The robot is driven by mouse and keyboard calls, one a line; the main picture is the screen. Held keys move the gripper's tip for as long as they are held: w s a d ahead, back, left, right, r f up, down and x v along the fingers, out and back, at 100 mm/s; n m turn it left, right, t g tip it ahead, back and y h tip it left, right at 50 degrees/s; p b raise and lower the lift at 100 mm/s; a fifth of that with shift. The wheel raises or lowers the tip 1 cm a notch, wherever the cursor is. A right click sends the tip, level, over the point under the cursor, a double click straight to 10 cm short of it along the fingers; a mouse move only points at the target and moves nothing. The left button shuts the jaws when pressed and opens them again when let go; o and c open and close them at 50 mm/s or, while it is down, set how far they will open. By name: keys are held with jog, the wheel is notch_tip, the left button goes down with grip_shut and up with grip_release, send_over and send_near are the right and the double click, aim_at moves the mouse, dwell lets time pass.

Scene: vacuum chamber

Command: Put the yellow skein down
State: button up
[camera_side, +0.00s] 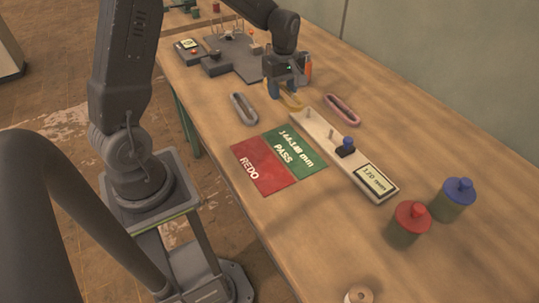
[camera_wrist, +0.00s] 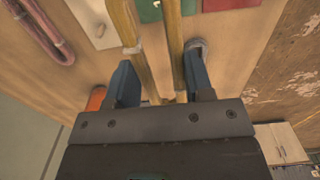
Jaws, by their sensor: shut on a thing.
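The yellow skein (camera_side: 291,100) is a long loop held between the jaws of my gripper (camera_side: 285,91). In the wrist view, its two strands (camera_wrist: 127,30) run between the blue fingers (camera_wrist: 161,82). I cannot tell whether the skein touches the table or the board. The green PASS mat (camera_side: 293,150) and the red REDO mat (camera_side: 262,167) lie side by side nearer the camera, clear of the skein.
A grey skein (camera_side: 243,109) lies left of my gripper and a pink skein (camera_side: 342,109) right. The measuring board (camera_side: 318,131) carries a blue-topped slider and a display. Red-topped (camera_side: 409,222) and blue-topped (camera_side: 452,198) containers stand front right. An orange item (camera_side: 307,67) is close behind my gripper.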

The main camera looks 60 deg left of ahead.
jog(key=s+a, duration=0.2)
jog(key=s, duration=1.4)
send_over(264, 161)
notch_tip(264, 161, down, 8)
jog(key=shift+d+f, duration=0.1)
jog(key=shift+f, duration=1.95)
jog(key=shift+f, duration=0.15)
jog(key=o, duration=1)
jog(key=shift+c, duration=0.2)
